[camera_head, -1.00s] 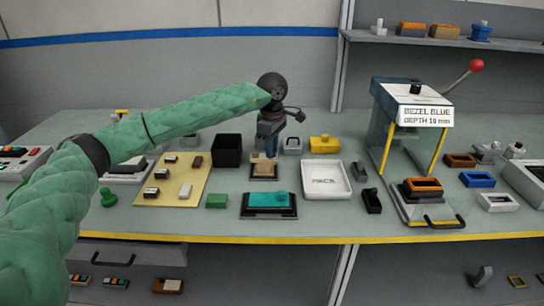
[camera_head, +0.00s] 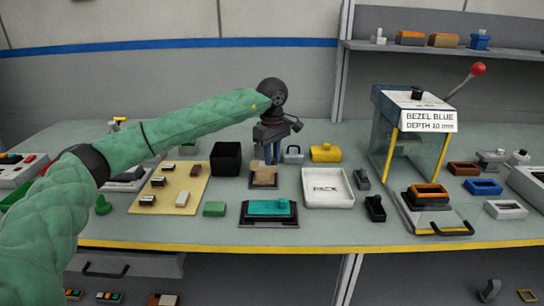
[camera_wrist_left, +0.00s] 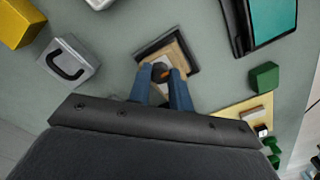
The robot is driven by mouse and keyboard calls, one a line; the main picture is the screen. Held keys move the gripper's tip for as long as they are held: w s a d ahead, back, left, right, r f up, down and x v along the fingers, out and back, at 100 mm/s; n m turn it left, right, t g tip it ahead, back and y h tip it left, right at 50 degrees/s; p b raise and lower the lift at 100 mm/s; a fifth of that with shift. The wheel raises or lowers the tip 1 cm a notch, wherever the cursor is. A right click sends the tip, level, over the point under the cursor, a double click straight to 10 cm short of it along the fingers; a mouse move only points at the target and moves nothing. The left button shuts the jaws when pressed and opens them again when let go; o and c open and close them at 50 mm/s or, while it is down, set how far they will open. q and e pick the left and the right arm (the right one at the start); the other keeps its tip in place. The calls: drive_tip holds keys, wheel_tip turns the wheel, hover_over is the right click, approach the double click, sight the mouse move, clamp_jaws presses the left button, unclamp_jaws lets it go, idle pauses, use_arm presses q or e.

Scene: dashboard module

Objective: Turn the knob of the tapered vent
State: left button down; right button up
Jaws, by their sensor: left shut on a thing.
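The tapered vent (camera_head: 264,178) is a small tan block in the middle of the bench. In the left wrist view the vent (camera_wrist_left: 184,52) shows a tan face with a dark rim, and a small dark knob (camera_wrist_left: 160,72) with an orange mark. My left gripper (camera_head: 270,162) points straight down over the vent. In the left wrist view its two blue fingers (camera_wrist_left: 165,76) are shut on the knob, one on each side. The fingers hide part of the knob and the vent's near side. My right gripper is in neither view.
A black open box (camera_head: 226,158) stands left of the vent, and a white PACK tray (camera_head: 328,201) right of it. A teal-topped panel (camera_head: 268,222) lies in front. A yellow block (camera_head: 325,153) and a grey handled block (camera_head: 293,155) stand behind to the right.

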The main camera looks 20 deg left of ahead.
use_arm(q)
drive_tip(key=c, duration=1.3)
unclamp_jaws()
drive_tip(key=shift+o, duration=0.2)
drive_tip(key=shift+r+b, duration=0.5)
drive_tip(key=shift+r, duration=3.4)
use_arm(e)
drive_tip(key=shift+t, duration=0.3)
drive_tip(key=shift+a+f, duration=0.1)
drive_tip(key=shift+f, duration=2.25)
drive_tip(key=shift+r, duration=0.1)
